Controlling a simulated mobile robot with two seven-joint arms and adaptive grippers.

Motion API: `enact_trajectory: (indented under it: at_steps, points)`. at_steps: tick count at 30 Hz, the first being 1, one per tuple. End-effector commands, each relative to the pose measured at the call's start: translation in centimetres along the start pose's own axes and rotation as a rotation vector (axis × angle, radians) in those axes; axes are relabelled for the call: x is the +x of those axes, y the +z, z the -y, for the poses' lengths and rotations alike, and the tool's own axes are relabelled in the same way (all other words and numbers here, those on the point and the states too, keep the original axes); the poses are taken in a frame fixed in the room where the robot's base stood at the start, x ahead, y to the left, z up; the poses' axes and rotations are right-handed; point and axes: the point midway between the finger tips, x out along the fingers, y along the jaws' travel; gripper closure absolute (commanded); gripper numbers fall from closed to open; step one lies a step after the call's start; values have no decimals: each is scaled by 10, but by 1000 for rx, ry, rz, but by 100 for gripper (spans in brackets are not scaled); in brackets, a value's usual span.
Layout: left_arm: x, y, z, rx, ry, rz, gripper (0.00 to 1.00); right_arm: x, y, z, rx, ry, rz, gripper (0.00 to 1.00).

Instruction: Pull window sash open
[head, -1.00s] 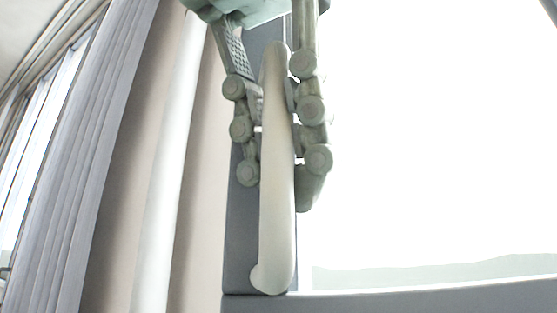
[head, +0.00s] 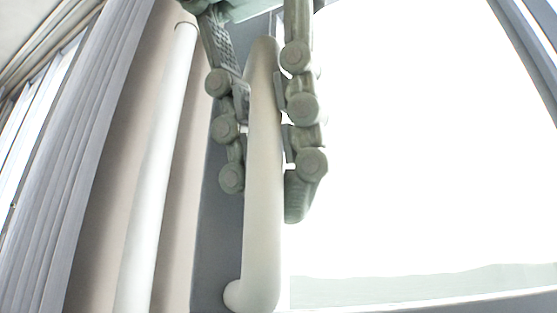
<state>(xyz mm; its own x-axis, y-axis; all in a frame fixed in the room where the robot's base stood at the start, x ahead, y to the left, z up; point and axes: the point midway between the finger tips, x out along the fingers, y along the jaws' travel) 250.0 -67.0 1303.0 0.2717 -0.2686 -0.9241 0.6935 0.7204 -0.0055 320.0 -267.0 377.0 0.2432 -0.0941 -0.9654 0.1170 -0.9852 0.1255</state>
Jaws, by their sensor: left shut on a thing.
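The window sash shows as a grey frame (head: 212,235) around a bright white pane (head: 420,150). A long cream handle (head: 263,220) stands upright on the frame's left side, its lower end bent in toward the frame. My left gripper (head: 264,150) comes down from the top with one finger on each side of the handle's upper part. It is shut on the handle. My right gripper is not in view.
A white vertical pipe (head: 155,180) runs along the beige wall (head: 112,150) left of the sash. Grey pleated curtains or panels (head: 70,150) stand farther left. A grey frame edge (head: 530,50) shows at the upper right.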

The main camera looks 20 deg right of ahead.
Motion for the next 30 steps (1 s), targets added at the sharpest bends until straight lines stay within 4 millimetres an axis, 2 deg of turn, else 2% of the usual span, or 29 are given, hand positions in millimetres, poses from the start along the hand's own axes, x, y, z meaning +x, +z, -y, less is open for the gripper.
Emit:
enact_trajectory:
  at_steps: [1, 2, 3, 8, 18, 30]
  points:
    - [-2, 0, -1, -1, -1, 2, 100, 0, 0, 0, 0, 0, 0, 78]
    - [-2, 0, -1, -1, -1, 2, 89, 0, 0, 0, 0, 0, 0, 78]
    - [-2, 0, -1, -1, 0, 2, 84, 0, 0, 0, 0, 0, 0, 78]
    - [-1, 0, -1, -1, 0, 1, 66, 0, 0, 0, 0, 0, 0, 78]
    - [-5, 0, 0, -2, 0, 1, 66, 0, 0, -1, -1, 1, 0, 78]
    - [-64, 0, 0, -5, 4, 1, 66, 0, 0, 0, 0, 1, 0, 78]
